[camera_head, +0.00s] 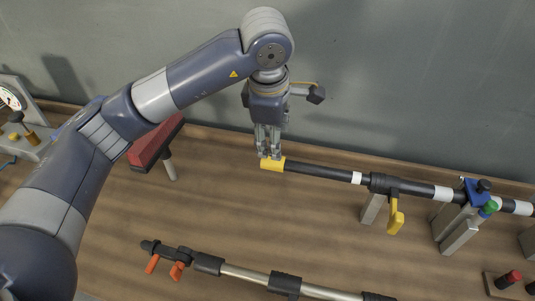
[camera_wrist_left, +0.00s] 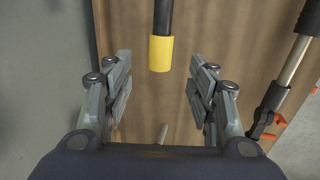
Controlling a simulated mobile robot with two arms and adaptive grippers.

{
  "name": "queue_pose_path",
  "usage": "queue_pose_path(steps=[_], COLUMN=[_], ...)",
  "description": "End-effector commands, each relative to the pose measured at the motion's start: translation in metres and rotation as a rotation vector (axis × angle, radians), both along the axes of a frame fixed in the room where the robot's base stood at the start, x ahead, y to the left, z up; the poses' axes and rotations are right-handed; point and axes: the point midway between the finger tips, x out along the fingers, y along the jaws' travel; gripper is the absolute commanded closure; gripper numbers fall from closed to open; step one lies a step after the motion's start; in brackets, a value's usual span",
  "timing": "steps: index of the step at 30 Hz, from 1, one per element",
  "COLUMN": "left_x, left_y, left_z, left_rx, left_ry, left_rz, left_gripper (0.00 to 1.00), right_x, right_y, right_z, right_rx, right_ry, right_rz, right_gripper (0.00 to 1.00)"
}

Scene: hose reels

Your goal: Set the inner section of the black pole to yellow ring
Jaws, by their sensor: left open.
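The black pole (camera_head: 320,171) runs along the back of the wooden bench, with a yellow end piece (camera_head: 273,164) at its left end. White bands show along it; I cannot make out a separate yellow ring. A dark clamp (camera_head: 384,184) with a yellow lever (camera_head: 396,216) sits around the pole. My left gripper (camera_head: 269,152) points down at the yellow end, fingers open. In the left wrist view the yellow end (camera_wrist_left: 161,54) lies between the two spread fingers, with clear space on both sides; I see no contact. My right gripper is out of view.
A blue clamp (camera_head: 477,192) on a grey stand holds the pole further right, beside a green knob (camera_head: 489,208). A second pole with orange levers (camera_head: 176,271) lies nearer the front. A red block (camera_head: 155,142) stands left of my gripper. A grey wall is behind.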

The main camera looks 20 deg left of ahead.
Motion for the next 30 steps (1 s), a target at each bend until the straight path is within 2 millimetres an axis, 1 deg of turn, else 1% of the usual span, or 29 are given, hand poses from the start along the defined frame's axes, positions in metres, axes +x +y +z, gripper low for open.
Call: queue_pose_path(steps=[5, 12, 18, 22, 29, 30], left_x=[0.005, 0.017, 0.024, 0.026, 0.026, 0.026], left_y=[0.0, 0.0, 0.0, 0.0, 0.0, 0.0], left_z=[-0.025, -0.069, -0.093, -0.1, -0.101, -0.101], left_rx=[-0.001, -0.002, -0.003, -0.004, -0.004, -0.004], left_ry=[0.008, 0.009, 0.006, 0.005, 0.004, 0.004], left_rz=[-0.001, 0.0, 0.0, -0.002, -0.002, -0.002], left_gripper=[0.48, 0.48, 0.48, 0.48, 0.48, 0.5], right_x=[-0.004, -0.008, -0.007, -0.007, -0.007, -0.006], right_y=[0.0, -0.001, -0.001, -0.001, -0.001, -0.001], right_z=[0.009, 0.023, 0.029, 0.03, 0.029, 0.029], right_rx=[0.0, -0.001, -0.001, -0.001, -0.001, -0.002], right_ry=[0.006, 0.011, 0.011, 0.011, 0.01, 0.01], right_rz=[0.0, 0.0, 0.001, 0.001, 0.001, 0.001], right_gripper=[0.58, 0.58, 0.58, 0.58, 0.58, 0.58])
